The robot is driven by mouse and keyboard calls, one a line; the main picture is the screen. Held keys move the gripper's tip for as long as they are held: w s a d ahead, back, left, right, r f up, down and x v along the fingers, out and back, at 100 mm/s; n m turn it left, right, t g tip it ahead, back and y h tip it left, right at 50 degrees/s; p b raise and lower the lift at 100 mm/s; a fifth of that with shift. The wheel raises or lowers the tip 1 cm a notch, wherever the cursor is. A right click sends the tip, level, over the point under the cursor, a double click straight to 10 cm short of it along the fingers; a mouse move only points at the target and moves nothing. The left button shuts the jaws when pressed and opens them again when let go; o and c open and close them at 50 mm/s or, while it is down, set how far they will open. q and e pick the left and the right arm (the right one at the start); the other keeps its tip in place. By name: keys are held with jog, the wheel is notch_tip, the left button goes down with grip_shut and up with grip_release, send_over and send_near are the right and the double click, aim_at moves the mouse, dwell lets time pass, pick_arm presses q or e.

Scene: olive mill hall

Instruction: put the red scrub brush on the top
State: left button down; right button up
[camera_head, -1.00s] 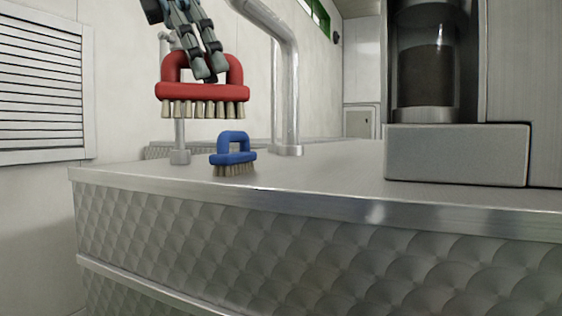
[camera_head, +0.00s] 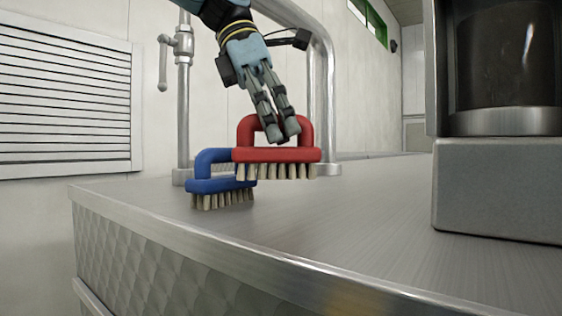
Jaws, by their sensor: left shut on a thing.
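The red scrub brush (camera_head: 277,155) has an arched handle and pale bristles pointing down. My left gripper (camera_head: 284,138) is shut on its handle from above. The red brush appears level and its bristles look held just above the metal counter top (camera_head: 300,220). A smaller-looking blue scrub brush (camera_head: 215,186) stands upright on the counter, left of the red one and partly covered by it in the picture. Whether the two brushes touch cannot be told. My right gripper is not in view.
A grey block (camera_head: 490,190) with a dark cylinder (camera_head: 505,60) on it stands at the right. Metal pipes (camera_head: 183,100) rise behind the brushes. The counter's front edge (camera_head: 200,238) runs across the foreground. The counter between brushes and block is clear.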

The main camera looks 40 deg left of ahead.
aim_at(279, 157)
pick_arm(q)
jog(key=shift+f, duration=0.35)
jog(key=shift+w+f, duration=0.1)
jog(key=shift+f, duration=0.3)
notch_tip(279, 157, down, 2)
jog(key=shift+d+f, duration=0.1)
jog(key=shift+f, duration=0.35)
jog(key=c, duration=1.7)
grip_release()
jog(key=shift+f, duration=0.15)
jog(key=o, duration=0.5)
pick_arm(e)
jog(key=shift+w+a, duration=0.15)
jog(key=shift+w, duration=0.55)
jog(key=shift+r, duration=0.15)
